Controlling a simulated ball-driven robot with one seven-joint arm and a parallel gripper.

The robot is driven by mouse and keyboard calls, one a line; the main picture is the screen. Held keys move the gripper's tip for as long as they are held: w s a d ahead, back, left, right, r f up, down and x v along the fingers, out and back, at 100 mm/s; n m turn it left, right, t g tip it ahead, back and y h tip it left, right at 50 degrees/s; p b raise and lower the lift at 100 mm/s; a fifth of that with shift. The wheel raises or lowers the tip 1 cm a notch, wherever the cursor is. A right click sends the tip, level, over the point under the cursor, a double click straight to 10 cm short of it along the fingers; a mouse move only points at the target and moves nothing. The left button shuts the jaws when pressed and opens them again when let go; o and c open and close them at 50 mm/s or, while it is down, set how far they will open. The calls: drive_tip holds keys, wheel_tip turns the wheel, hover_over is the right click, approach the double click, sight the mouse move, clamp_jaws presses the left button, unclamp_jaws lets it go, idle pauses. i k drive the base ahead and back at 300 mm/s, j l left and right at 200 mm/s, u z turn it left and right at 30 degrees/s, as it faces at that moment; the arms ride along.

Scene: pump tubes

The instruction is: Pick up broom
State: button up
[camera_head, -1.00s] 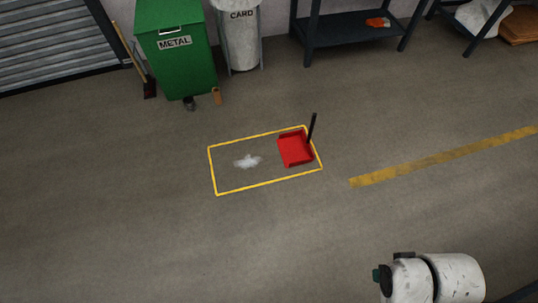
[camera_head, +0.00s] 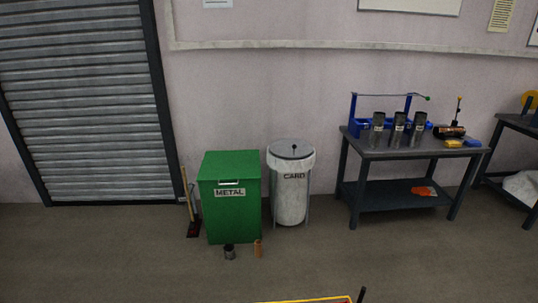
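The broom (camera_head: 187,201) stands upright on the floor at the left of the green metal bin, close to the shutter's right edge. It has a thin wooden handle and a dark red-black head (camera_head: 193,229) on the floor. Its handle leans slightly, and whether it touches the wall or the bin I cannot tell. My gripper is not in view.
A white CARD bin (camera_head: 291,190) and a workbench (camera_head: 410,149) stand further right. The floor before the broom (camera_head: 110,260) looks clear.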

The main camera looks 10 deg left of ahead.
sight(193, 226)
drive_tip(key=i+j, duration=0.15)
drive_tip(key=j, duration=0.25)
drive_tip(key=i+j, duration=0.2)
drive_tip(key=j, duration=0.15)
drive_tip(key=i+j, duration=0.15)
drive_tip(key=j, duration=0.25)
drive_tip(key=i+j, duration=0.2)
drive_tip(key=j, duration=0.15)
drive_tip(key=i+j, duration=0.15)
drive_tip(key=j, duration=0.25)
drive_tip(key=i+j, duration=0.2)
drive_tip(key=j, duration=0.15)
drive_tip(key=i+j, duration=0.15)
drive_tip(key=j, duration=0.25)
drive_tip(key=i+j, duration=0.35)
drive_tip(key=j, duration=0.15)
drive_tip(key=i+j, duration=0.75)
drive_tip(key=j, duration=0.25)
drive_tip(key=i+j, duration=0.35)
drive_tip(key=j, duration=0.15)
drive_tip(key=i+j+z, duration=0.1)
drive_tip(key=i+j, duration=0.65)
drive_tip(key=j, duration=0.25)
